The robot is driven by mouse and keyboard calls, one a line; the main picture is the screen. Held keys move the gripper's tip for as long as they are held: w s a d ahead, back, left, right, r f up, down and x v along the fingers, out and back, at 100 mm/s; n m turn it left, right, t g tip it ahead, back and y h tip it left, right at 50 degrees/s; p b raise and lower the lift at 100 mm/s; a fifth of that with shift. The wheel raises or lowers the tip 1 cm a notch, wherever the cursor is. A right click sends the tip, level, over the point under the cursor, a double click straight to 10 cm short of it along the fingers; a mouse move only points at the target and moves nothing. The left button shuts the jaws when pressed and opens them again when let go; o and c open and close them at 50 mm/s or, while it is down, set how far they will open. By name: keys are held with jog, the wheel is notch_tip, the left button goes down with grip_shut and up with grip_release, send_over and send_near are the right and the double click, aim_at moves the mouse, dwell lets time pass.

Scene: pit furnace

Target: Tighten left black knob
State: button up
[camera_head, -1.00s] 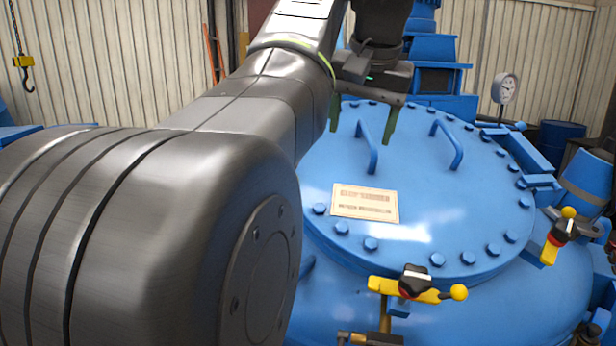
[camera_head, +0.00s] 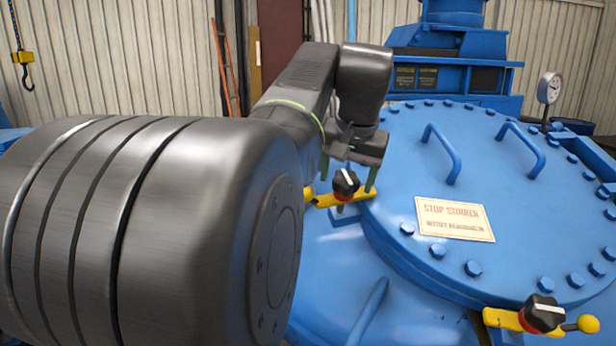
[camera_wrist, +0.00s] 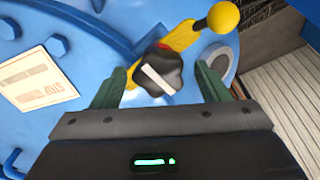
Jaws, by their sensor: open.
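The left black knob (camera_head: 346,184) has a white bar on top and sits on a yellow clamp lever (camera_head: 322,201) at the left edge of the blue lid. My gripper (camera_head: 347,178) is at this knob, its fingers apart on either side of it. In the wrist view the knob (camera_wrist: 158,74) lies between and just beyond the two green fingertips of my gripper (camera_wrist: 160,82). The fingers look apart from the knob. The lever's yellow ball end (camera_wrist: 223,17) is at the upper right there.
A second black knob (camera_head: 543,313) on a yellow clamp is at the lid's front edge. The blue lid (camera_head: 400,180) carries two raised handles (camera_head: 441,152), rim bolts and a sign plate (camera_head: 454,218). A gauge (camera_head: 549,88) stands at the far right.

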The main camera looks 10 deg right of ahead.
jog(key=shift+w+f, duration=0.1)
jog(key=shift+f, duration=0.25)
jog(key=c, duration=1)
